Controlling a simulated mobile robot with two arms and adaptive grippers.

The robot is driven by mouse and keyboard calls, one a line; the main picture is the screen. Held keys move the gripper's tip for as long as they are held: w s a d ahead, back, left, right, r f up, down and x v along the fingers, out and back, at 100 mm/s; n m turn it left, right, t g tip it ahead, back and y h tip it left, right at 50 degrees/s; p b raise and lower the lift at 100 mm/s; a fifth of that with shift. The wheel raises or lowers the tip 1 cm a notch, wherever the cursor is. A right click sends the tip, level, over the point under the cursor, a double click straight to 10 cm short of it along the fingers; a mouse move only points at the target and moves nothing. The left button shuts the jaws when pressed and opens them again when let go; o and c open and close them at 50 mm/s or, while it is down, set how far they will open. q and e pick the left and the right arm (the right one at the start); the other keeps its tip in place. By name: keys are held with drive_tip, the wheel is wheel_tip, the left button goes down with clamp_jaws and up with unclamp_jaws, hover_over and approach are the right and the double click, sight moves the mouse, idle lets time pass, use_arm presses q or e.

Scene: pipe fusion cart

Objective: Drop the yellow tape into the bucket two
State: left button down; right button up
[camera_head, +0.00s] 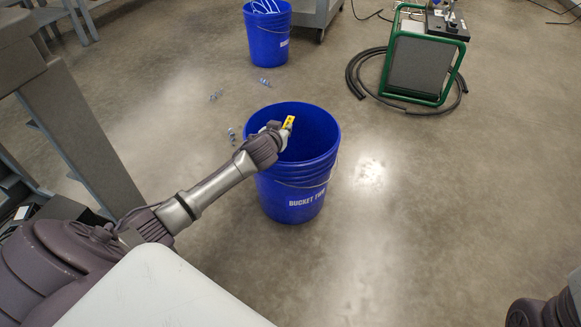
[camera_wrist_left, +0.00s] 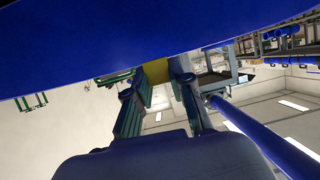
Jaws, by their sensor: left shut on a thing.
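A blue bucket (camera_head: 300,190) labelled "BUCKET TWO" stands upright on the floor in the middle of the head view. My left gripper (camera_head: 284,126) is over the bucket's open mouth, near its left side. It is shut on the yellow tape (camera_head: 289,122), a small yellow piece sticking out at the fingertips. In the left wrist view, my left gripper (camera_wrist_left: 160,90) shows with a yellow patch of the tape (camera_wrist_left: 156,71) between its fingers. The blue bucket wall (camera_wrist_left: 130,40) fills the top of that view. My right gripper's jaws are not visible.
Another blue bucket (camera_head: 267,38) with white tubing stands farther back. A green-framed machine (camera_head: 420,65) and a black hose (camera_head: 360,72) are at the upper right. Small clear pieces (camera_head: 265,82) lie on the floor. A grey structure (camera_head: 75,130) stands at left. The right floor is clear.

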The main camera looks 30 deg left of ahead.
use_arm(q)
drive_tip(key=c, duration=0.9)
unclamp_jaws()
drive_tip(key=shift+c, duration=0.2)
drive_tip(key=v, duration=1.2)
